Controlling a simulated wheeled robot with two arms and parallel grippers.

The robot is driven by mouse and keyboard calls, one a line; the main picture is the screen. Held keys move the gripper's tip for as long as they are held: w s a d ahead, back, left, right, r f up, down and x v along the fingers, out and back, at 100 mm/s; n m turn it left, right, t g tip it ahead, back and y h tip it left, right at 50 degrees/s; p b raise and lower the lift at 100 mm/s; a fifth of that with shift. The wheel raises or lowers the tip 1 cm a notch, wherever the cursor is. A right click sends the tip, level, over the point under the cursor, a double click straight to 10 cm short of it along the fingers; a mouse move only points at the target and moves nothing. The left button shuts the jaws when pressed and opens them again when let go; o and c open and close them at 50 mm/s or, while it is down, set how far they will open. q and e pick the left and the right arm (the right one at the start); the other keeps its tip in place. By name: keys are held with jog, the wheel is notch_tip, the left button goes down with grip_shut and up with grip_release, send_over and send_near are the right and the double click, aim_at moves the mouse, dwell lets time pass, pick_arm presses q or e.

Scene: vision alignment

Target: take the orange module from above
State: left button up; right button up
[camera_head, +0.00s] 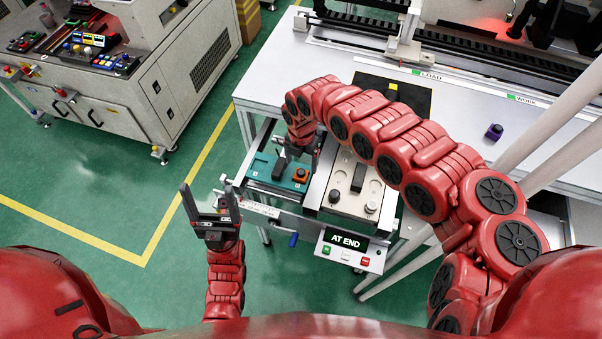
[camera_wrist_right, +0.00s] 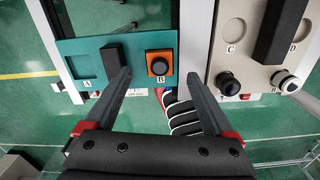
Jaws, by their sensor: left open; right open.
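The orange module (camera_head: 301,175) is a small square block with a round black top. It sits at the place marked B on the teal plate (camera_head: 262,168), beside a black upright handle (camera_head: 279,168). In the right wrist view the module (camera_wrist_right: 160,62) lies between the tips of my right gripper (camera_wrist_right: 157,76), which is open and empty. In the head view my right gripper (camera_head: 298,152) hangs over the teal plate, partly hidden by its own arm. I cannot tell the exact height gap. My left gripper (camera_head: 208,200) is open and empty, left of the fixture.
A beige plate (camera_head: 341,197) with a black handle and round knobs is right of the teal plate. An AT END panel (camera_head: 345,246) is in front. A purple-topped block (camera_head: 494,132) stands on the white table (camera_head: 460,115).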

aim_at(301, 172)
jog(key=f, duration=0.1)
jog(key=f+p, duration=0.1)
jog(key=f, duration=0.1)
jog(key=shift+s+a+f, duration=0.1)
jog(key=shift+s+a, duration=0.05)
jog(key=shift+a, duration=0.05)
jog(key=shift+d+f+p, duration=0.15)
jog(key=shift+f+p, duration=0.15)
jog(key=shift+f, duration=0.4)
grip_shut()
